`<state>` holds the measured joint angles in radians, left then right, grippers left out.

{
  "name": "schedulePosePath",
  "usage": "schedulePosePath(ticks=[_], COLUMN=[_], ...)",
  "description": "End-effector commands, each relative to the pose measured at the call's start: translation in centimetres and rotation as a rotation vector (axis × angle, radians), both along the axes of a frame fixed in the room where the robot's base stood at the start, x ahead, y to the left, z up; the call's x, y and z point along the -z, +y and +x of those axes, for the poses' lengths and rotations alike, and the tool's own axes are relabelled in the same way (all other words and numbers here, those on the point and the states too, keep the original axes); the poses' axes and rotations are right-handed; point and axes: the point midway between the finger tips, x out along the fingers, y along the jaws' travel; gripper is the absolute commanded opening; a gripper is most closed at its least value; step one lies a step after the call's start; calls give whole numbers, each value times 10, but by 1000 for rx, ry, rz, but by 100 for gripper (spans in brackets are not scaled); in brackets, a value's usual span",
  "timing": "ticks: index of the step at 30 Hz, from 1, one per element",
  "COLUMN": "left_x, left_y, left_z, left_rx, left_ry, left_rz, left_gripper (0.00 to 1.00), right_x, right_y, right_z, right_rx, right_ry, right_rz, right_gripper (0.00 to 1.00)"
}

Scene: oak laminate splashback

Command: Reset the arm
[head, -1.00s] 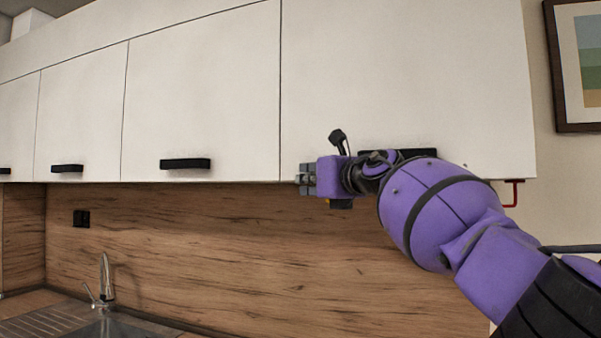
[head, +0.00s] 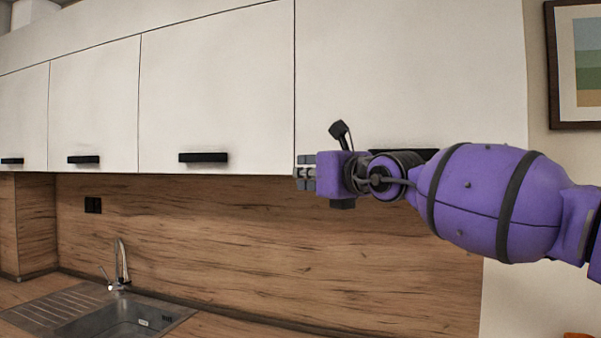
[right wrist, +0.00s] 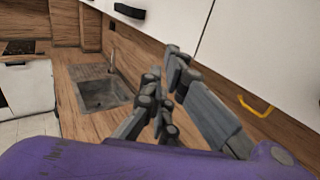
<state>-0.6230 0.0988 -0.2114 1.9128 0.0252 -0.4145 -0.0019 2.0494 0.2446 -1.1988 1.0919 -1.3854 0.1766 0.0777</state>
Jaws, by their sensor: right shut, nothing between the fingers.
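My right gripper (head: 304,178) is at the end of my purple right arm, which comes in from the right in the head view. It points left, level with the lower edge of the white upper cabinets (head: 215,90), in front of the rightmost door. In the right wrist view the grey fingers (right wrist: 165,95) are shut with nothing held. The arm partly hides the black handle (head: 420,154) of the rightmost door. My left gripper is not in view.
Below the cabinets are a wooden splashback (head: 250,240) and a sink (head: 130,318) with a faucet (head: 122,262). A framed picture (head: 550,65) hangs on the wall at right. The right wrist view shows a yellow hook-like handle (right wrist: 255,106).

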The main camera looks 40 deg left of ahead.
Motion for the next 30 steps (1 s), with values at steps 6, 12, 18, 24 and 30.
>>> schedulePosePath(ticks=[6, 12, 18, 24, 30], left_x=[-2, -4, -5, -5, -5], left_y=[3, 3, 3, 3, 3], left_z=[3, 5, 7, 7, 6], left_rx=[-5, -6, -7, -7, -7], left_ry=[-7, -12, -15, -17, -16], left_rz=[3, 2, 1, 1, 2], left_gripper=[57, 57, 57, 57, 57], right_x=[1, 2, -6, -32, -11], right_y=[-4, -5, -1, 5, -17], right_z=[-8, -8, -18, -70, -64], right_rx=[-4, -5, -30, -160, -227], right_ry=[3, 7, 27, 226, 570], right_rz=[0, 1, 43, 205, 396], right_gripper=[0, 0, 0, 0, 0])
